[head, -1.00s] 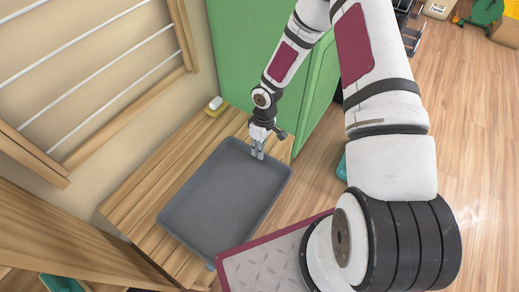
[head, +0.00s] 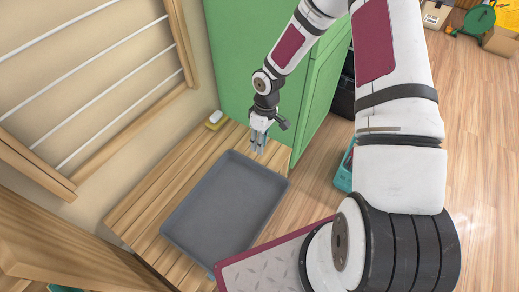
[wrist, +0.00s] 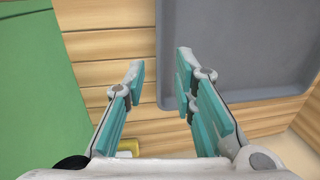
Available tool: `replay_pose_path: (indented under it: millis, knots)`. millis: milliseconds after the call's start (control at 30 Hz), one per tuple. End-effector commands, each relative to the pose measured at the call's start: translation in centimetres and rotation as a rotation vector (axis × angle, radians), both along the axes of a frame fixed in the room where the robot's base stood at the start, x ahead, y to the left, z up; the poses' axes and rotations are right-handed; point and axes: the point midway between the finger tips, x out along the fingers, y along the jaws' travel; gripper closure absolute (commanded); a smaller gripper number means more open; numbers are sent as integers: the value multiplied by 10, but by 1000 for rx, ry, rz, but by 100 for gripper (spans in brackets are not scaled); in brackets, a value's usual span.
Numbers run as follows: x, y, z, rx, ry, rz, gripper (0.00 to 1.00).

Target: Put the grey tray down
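The grey tray (head: 226,205) lies flat on a slatted wooden bench (head: 150,192) in the head view, its front right edge close to the bench's edge. It also fills the upper right of the wrist view (wrist: 235,50). My gripper (head: 259,146) is just beyond the tray's far rim and looks clear of it. In the wrist view my gripper (wrist: 158,75) has its teal-padded fingers apart with nothing between them but bench slats and the tray's edge near the right finger.
A green cabinet (head: 243,60) stands close behind my gripper. A yellow and white item (head: 214,119) lies on the bench by the wall. A teal crate (head: 344,172) is on the floor to the right. Bare slats show left of the tray.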

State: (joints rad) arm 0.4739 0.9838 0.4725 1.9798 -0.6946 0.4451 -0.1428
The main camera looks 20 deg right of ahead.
Motion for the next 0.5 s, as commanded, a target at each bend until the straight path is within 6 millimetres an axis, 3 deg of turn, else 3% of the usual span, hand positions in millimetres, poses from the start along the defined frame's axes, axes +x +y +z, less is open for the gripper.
replay_pose_path:
  millis: [100,367,500]
  knots:
    - [1,-2,13,0,0,-2,75]
    - [1,-3,20,-3,0,0,75]
    - [0,-11,42,-47,2,-7,75]
